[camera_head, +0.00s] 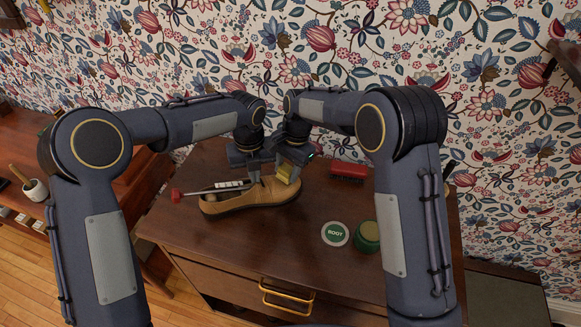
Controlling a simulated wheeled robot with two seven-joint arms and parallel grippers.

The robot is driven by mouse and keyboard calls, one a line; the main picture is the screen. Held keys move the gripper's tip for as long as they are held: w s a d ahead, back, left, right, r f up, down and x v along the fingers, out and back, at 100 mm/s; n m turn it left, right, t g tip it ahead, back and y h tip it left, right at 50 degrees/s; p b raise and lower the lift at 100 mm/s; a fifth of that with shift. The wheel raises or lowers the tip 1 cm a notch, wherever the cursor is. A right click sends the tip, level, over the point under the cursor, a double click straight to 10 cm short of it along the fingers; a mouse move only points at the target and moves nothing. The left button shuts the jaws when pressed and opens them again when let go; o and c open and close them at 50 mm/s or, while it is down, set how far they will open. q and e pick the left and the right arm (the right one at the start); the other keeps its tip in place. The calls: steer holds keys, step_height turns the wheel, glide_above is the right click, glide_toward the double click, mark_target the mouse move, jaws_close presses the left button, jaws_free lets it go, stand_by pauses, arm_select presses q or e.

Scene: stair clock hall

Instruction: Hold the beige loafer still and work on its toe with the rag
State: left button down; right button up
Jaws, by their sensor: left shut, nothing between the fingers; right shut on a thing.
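The tan-beige loafer (234,204) lies on the dark wooden cabinet top, with its opening to the left and its toe to the right. My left gripper (255,179) is shut with nothing between its fingers, its tips down at the middle of the loafer by the opening. Whether they press on it is hard to tell. My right gripper (288,168) is shut on a yellow rag (284,173), just above the toe. I cannot tell whether the rag touches the leather.
A labelled round tin (335,233) and a green jar (367,239) stand at the front right. The cabinet top (260,245) in front is clear.

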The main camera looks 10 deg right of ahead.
steer(key=shift+s+a+r, duration=0.15)
steer(key=shift+a, duration=0.35)
steer(key=shift+w+d+f, duration=0.2)
steer(key=shift+d, duration=0.5)
steer(key=shift+w+d+f, duration=0.2)
steer(key=shift+d, duration=0.45)
steer(key=shift+s+a+r, duration=0.2)
steer(key=shift+a+r, duration=0.05)
steer(key=shift+a, duration=0.45)
steer(key=shift+s+a+r, duration=0.2)
steer(key=shift+a, duration=0.45)
steer(key=shift+w+d+f, duration=0.2)
steer(key=shift+d+f, duration=0.05)
steer(key=shift+d, duration=0.45)
steer(key=shift+w+d+f, duration=0.2)
steer(key=shift+d, duration=0.5)
steer(key=shift+w+d+r, duration=0.1)
steer(key=shift+d+r, duration=0.1)
steer(key=shift+r, duration=1.05)
steer(key=shift+w+d+r, duration=0.1)
steer(key=shift+d+r, duration=0.05)
steer(key=shift+r, duration=1.1)
steer(key=shift+d+r, duration=0.1)
